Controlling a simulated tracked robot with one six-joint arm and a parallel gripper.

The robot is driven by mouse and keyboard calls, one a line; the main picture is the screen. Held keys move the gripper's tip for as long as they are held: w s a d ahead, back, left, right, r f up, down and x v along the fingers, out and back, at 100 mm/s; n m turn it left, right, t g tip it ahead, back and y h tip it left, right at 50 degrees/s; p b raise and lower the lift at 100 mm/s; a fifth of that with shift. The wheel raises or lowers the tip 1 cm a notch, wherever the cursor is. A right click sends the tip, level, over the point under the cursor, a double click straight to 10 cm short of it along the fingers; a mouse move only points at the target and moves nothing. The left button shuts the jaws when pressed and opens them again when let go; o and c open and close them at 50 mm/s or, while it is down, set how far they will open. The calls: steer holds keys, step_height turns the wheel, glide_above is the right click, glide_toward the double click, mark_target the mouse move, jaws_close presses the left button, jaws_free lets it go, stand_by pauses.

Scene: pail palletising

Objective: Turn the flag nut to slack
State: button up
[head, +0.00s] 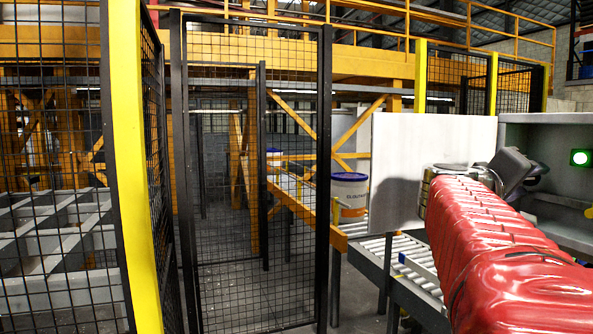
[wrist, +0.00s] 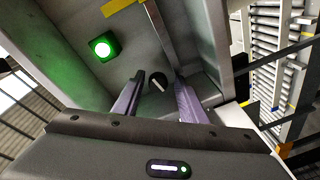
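In the wrist view, a small part with a pale bar and dark edge, which looks like the flag nut (wrist: 158,85), shows on the inner wall of a grey cabinet (wrist: 60,50). My gripper (wrist: 161,78) has its two purple fingers apart, one on each side of that part in the picture. I see a gap at both sides and no contact; the depth between fingertips and nut is hard to tell. In the head view my gripper (head: 522,166) reaches into the cabinet (head: 545,130); its fingertips and the nut are hidden there.
A lit green lamp (wrist: 102,48) is left of the fingers in the wrist view. A pale panel (head: 402,165) stands at the cabinet's left. A roller conveyor (head: 405,262), a white-and-blue pail (head: 349,190) and a mesh fence (head: 250,230) lie left of my arm.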

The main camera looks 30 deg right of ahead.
steer(key=shift+o, duration=0.3)
steer(key=shift+r, duration=0.1)
steer(key=shift+a, duration=0.25)
steer(key=a, duration=1.3)
steer(key=shift+w+a, duration=0.15)
